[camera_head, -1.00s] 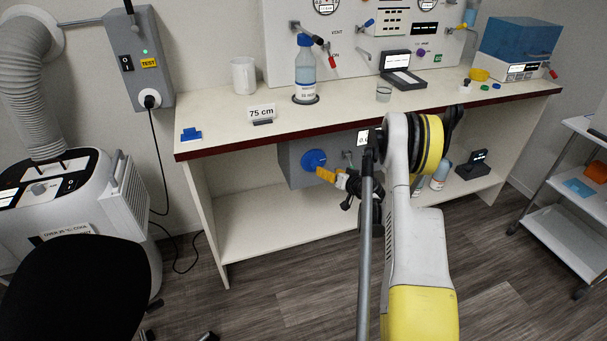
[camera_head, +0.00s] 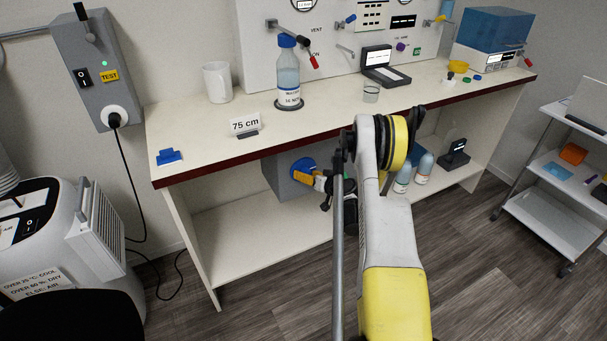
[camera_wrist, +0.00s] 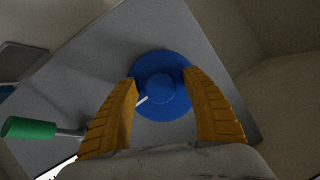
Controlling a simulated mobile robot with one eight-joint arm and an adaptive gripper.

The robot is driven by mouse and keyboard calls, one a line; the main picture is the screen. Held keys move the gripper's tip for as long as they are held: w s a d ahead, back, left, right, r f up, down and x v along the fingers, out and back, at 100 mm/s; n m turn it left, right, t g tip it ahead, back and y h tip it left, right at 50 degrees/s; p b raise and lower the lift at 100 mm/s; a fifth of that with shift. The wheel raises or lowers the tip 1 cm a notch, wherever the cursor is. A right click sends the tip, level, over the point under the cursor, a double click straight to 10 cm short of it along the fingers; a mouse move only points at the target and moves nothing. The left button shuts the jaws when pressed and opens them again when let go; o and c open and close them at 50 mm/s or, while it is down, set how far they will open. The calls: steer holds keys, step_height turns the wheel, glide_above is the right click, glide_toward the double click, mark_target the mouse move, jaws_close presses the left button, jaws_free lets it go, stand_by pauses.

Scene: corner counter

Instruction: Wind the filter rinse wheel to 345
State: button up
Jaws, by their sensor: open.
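A round blue wheel (camera_wrist: 163,109) with a raised centre hub and a short white mark is mounted on a grey box. In the head view the blue wheel (camera_head: 301,165) shows on the grey box (camera_head: 283,180) under the counter, partly covered by my gripper. My gripper (camera_head: 306,176) is at the wheel. In the wrist view the two orange fingers of my gripper (camera_wrist: 163,92) are open, one on each side of the hub. I cannot tell whether they touch it. The display on the box is hidden behind my arm in the head view.
A lever with a green handle (camera_wrist: 30,128) sticks out left of the wheel. The counter (camera_head: 200,127) overhangs the box. On it stand a blue-capped bottle (camera_head: 288,75), a mug (camera_head: 217,82) and a "75 cm" sign (camera_head: 245,124). White bottles (camera_head: 424,170) stand on the lower shelf.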

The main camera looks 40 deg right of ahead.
steer(key=c, duration=1.2)
steer(key=shift+m+t+y, duration=0.3)
steer(key=shift+m+y, duration=0.2)
steer(key=shift+m, duration=0.4)
steer(key=shift+m+t+y, duration=0.3)
steer(key=shift+m+y, duration=0.2)
steer(key=shift+m, duration=0.3)
steer(key=o, duration=1.2)
steer(key=v, duration=0.7)
steer(key=shift+s+r, duration=0.15)
steer(key=shift+s, duration=0.05)
